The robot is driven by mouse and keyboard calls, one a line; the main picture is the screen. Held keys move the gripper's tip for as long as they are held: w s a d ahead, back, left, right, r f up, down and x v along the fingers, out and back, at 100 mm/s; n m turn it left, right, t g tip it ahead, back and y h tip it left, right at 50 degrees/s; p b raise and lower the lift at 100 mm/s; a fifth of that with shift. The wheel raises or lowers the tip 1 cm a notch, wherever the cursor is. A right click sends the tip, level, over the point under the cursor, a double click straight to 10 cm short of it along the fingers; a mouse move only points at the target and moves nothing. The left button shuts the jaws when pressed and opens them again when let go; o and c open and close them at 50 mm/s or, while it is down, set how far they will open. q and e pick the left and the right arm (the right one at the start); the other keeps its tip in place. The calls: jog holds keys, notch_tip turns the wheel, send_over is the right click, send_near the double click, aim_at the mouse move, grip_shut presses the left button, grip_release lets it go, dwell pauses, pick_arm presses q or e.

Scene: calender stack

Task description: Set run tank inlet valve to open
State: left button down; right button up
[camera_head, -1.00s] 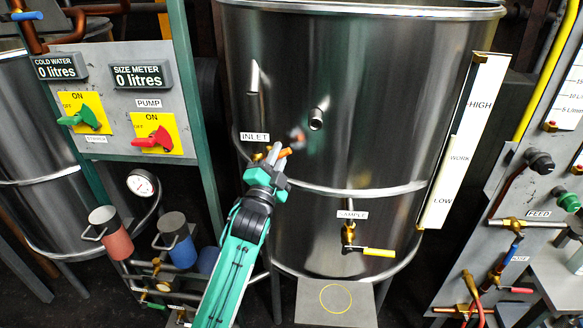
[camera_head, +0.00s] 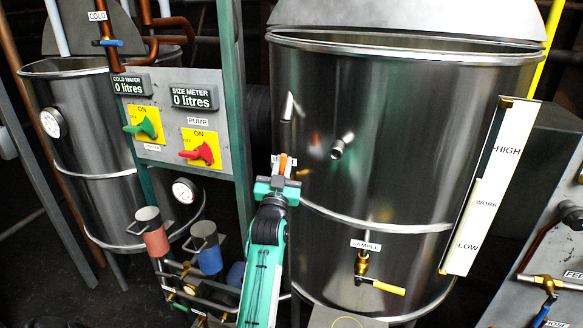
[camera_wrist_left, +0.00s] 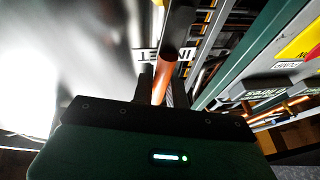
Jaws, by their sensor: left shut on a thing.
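The run tank (camera_head: 400,130) is the large steel vessel at centre right in the head view. Its inlet valve handle (camera_head: 283,162) is a small orange lever at the tank's left side. My left gripper (camera_head: 279,172) is shut on this handle, of which only a short part shows above the fingers. In the left wrist view the orange handle (camera_wrist_left: 162,82) stands between the fingers, in front of the "INLET" label (camera_wrist_left: 148,55). The label is partly covered in both views. The valve body is mostly hidden. My right gripper is not in view.
A panel (camera_head: 165,110) with a green switch and a red switch stands left of my arm. The sample valve (camera_head: 380,286), with a yellow handle, is lower right on the tank.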

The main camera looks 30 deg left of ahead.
pick_arm(q)
jog(key=shift+s+a+n+y, duration=0.1)
jog(key=shift+a+n+y, duration=0.25)
jog(key=shift+n, duration=0.55)
jog(key=shift+a+n+g, duration=0.15)
jog(key=shift+n+g, duration=0.15)
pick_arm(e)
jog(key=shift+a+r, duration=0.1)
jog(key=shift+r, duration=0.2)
pick_arm(q)
jog(key=c, duration=1.4)
grip_release()
jog(key=shift+f, duration=0.1)
